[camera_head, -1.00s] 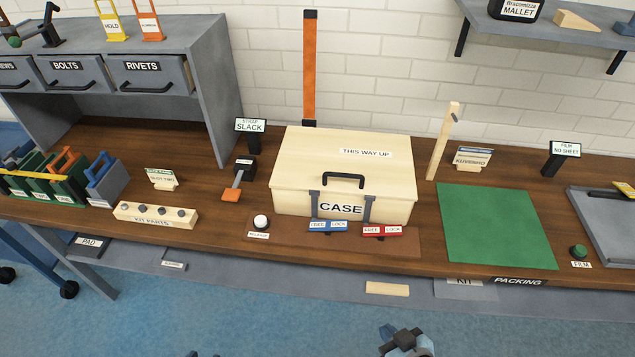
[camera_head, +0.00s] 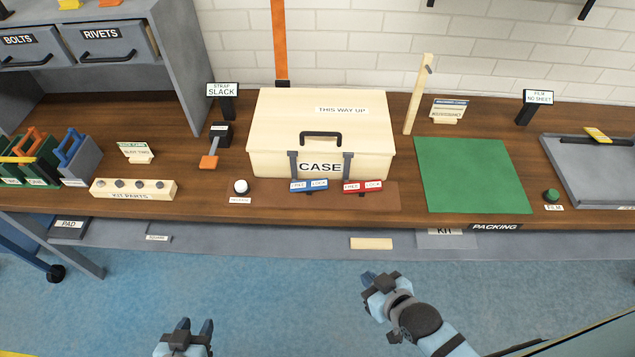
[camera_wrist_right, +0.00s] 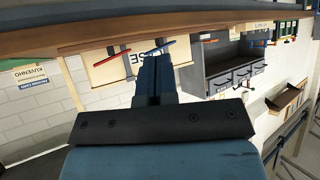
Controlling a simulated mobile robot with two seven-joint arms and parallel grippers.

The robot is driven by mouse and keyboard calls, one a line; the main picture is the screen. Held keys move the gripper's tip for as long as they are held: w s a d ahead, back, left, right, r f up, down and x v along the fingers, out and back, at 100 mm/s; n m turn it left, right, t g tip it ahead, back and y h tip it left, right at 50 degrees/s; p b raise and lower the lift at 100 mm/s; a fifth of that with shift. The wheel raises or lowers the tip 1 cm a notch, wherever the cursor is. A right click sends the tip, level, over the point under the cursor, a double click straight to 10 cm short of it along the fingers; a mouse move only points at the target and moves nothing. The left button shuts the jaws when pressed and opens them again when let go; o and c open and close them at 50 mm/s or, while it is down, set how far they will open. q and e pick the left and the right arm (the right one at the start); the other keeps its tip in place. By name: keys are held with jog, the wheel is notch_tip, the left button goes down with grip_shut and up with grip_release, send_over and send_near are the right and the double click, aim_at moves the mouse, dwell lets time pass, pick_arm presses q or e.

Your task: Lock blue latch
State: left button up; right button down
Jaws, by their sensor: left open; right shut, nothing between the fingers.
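The cream case (camera_head: 270,165) stands shut on the wooden bench, with two dark straps down its front. The blue latch (camera_head: 309,186) lies at the foot of the left strap, labelled FREE and LOCK. A similar red latch (camera_head: 362,186) is to its right. The blue latch (camera_wrist_right: 162,47) and red latch (camera_wrist_right: 112,57) also show in the right wrist view, beyond my fingers. My right gripper (camera_head: 371,278) is shut and empty, in front of the bench and apart from the latches. My left gripper (camera_head: 196,327) is open and empty, low at the bottom left.
A white button (camera_head: 241,186) is left of the latches. A block of kit parts (camera_head: 133,190) and an orange-ended strap lever (camera_head: 209,161) are further left. A green mat (camera_head: 475,175) lies right of the case. Floor is clear before the bench.

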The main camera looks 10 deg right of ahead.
jog(key=w+a+r+n+g+y, duration=0.1)
jog(key=w+a+n+g+y, duration=0.15)
jog(key=w, duration=0.75)
jog(key=w+d+r+n+g+b, duration=0.1)
jog(key=w+d+r+n+g, duration=0.1)
jog(key=w+r, duration=0.4)
jog(key=w+d+r+n+g+b, duration=0.1)
jog(key=w+d+r+n+g, duration=0.2)
jog(key=w+r+n, duration=0.4)
jog(key=w+g, duration=0.1)
jog(key=w, duration=0.2)
jog(key=shift+w+d+r, duration=0.2)
jog(key=shift+d+r, duration=0.05)
jog(key=shift+y, duration=0.25)
jog(key=p, duration=0.2)
send_over(323, 188)
jog(key=d, duration=0.1)
jog(key=f, duration=0.7)
jog(key=shift+s+d+f, duration=0.15)
jog(key=shift+d+f, duration=0.05)
jog(key=shift+f, duration=0.15)
notch_tip(323, 188, down, 4)
jog(key=shift+d+r, duration=0.1)
jog(key=shift+r, duration=0.1)
jog(key=shift+d+f+p, duration=0.15)
jog(key=shift+f+p, duration=0.15)
jog(key=shift+f, duration=0.25)
